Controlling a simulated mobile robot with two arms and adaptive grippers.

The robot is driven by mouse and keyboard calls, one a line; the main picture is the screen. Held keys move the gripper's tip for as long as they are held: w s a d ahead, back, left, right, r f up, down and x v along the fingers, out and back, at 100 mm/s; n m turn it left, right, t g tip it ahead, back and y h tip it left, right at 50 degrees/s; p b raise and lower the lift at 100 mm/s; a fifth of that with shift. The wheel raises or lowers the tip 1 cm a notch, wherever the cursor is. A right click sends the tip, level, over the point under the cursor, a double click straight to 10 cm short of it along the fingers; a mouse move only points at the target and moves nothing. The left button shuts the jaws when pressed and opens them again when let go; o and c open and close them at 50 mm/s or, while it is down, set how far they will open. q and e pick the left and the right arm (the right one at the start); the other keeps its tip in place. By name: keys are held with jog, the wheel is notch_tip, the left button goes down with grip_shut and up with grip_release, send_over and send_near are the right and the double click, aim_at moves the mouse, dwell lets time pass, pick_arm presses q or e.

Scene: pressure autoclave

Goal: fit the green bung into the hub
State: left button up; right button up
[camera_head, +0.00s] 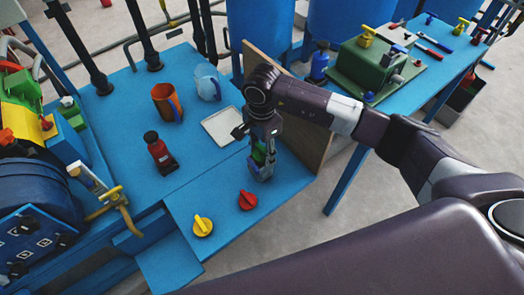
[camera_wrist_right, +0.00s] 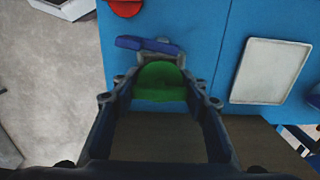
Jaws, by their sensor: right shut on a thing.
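My right gripper (camera_head: 262,170) is over the front right part of the blue table, pointing down, near the white tray. In the right wrist view its jaws (camera_wrist_right: 160,92) are shut on the green bung (camera_wrist_right: 160,80). The bung also shows as a small green patch between the fingers in the head view (camera_head: 259,156). A blue-violet bar (camera_wrist_right: 147,45) lies just beyond the bung in the wrist view; I cannot tell whether they touch. I cannot pick out the hub with certainty. My left gripper is not in view.
The blue table (camera_head: 130,130) holds a white tray (camera_head: 222,126), an orange mug (camera_head: 166,102), a light blue mug (camera_head: 207,84), a red bottle-like thing (camera_head: 158,150), a red knob (camera_head: 248,200) and a yellow knob (camera_head: 203,226). A wooden panel (camera_head: 310,125) stands at its right edge.

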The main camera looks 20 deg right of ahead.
aim_at(262, 147)
jog(key=o, duration=1.3)
jog(key=shift+f, duration=0.1)
jog(key=shift+c, duration=0.2)
jog(key=shift+r, duration=0.2)
notch_tip(262, 147, up, 8)
jog(key=shift+f, duration=0.2)
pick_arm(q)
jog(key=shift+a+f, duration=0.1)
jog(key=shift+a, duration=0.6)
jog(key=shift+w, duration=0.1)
pick_arm(e)
jog(key=shift+r, duration=0.1)
